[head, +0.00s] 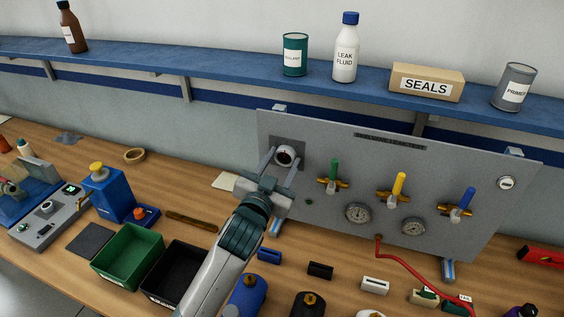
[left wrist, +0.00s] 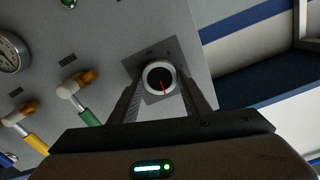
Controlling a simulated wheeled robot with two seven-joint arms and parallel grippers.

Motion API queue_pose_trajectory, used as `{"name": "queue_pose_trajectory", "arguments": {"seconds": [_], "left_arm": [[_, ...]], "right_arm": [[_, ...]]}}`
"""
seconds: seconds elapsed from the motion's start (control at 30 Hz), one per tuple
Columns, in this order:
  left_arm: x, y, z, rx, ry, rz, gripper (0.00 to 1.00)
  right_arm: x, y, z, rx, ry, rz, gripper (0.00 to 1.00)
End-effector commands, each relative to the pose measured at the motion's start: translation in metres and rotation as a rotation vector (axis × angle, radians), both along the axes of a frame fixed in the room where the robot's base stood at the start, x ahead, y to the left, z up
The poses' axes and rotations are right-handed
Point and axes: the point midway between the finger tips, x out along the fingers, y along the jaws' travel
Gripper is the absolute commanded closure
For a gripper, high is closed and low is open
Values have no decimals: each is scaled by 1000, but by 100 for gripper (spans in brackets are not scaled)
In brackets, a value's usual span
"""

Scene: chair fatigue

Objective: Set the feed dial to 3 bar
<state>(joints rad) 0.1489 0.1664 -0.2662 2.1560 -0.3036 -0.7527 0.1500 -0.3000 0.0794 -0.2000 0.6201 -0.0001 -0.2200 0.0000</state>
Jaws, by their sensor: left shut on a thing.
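In the left wrist view the dial (left wrist: 159,80) shows a red pointer directed down and slightly right in the picture. Its scale marks are too small to read. My left gripper (head: 281,163) faces the panel with one finger on each side of the dial, shut on it. Its fingers also flank the dial in the left wrist view (left wrist: 162,90). My right gripper is out of view.
A red hose (head: 405,268) leaves the panel. Bins (head: 128,255) and bottles crowd the bench. A blue shelf (head: 230,65) runs above.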

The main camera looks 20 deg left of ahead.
Motion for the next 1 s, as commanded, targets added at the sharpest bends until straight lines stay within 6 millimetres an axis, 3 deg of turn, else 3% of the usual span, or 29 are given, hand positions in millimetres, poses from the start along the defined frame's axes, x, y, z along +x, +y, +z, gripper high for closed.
{"name": "queue_pose_trajectory", "arguments": {"seconds": [0.63,0.67,0.73,1.0], "left_arm": [[0,0,0,-82,3,0,80],[0,0,0,-82,2,0,52],[0,0,0,-82,3,0,38],[0,0,0,-81,3,0,38]], "right_arm": [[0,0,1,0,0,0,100],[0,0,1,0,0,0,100],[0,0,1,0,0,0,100],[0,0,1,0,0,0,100]]}}
